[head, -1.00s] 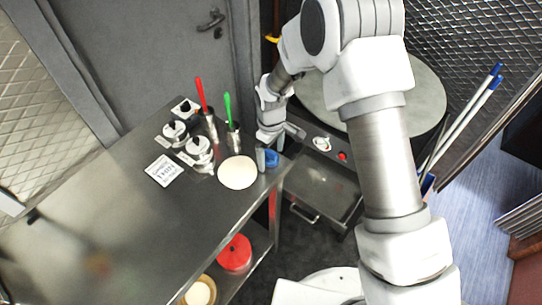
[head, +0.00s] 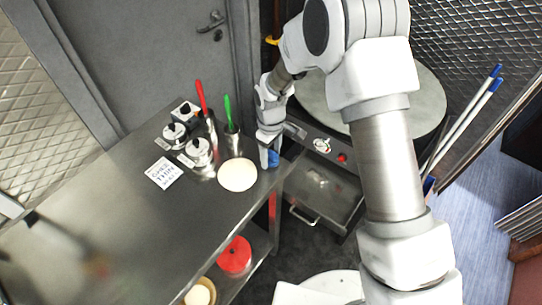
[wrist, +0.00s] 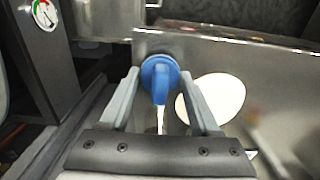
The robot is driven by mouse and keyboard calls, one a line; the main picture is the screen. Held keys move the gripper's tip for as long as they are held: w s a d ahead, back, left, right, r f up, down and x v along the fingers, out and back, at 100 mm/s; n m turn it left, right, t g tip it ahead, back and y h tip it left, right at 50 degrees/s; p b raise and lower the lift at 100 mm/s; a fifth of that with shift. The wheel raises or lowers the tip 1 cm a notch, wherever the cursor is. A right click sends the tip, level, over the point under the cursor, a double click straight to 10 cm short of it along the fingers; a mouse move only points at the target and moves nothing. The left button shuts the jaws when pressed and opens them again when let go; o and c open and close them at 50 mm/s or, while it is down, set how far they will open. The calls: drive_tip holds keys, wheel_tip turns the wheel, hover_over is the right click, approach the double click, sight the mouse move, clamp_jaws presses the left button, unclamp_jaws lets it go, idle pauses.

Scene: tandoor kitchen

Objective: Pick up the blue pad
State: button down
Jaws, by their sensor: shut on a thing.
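The blue pad (wrist: 160,78) is a round blue piece with a narrower blue part, seen between my gripper's fingers in the wrist view. In the head view the blue pad (head: 273,159) shows partly at the right end of the metal counter (head: 110,220), beside a round white disc (head: 238,174). My gripper (head: 268,157) is shut on the pad, pointing down at the counter's corner. Its two grey fingers (wrist: 160,100) stand on either side of the pad in the wrist view. Part of the pad is hidden by a finger in the head view.
Lidded metal pots (head: 199,151) and metal cups with a red-handled tool (head: 202,97) and a green-handled tool (head: 228,110) stand left of my gripper. A white card (head: 163,172) lies on the counter. A large round top (head: 425,95) is behind my arm. The counter's front left is clear.

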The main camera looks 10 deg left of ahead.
sight(275, 152)
drive_tip(key=r, duration=0.2)
drive_tip(key=d+r, duration=0.1)
drive_tip(key=shift+w+r+b, duration=0.1)
drive_tip(key=shift+r+b, duration=0.25)
drive_tip(key=d+r+b, duration=0.1)
drive_tip(key=d+r, duration=0.5)
drive_tip(key=d, duration=0.4)
drive_tip(key=shift+w+d+r, duration=0.25)
drive_tip(key=shift+d, duration=0.1)
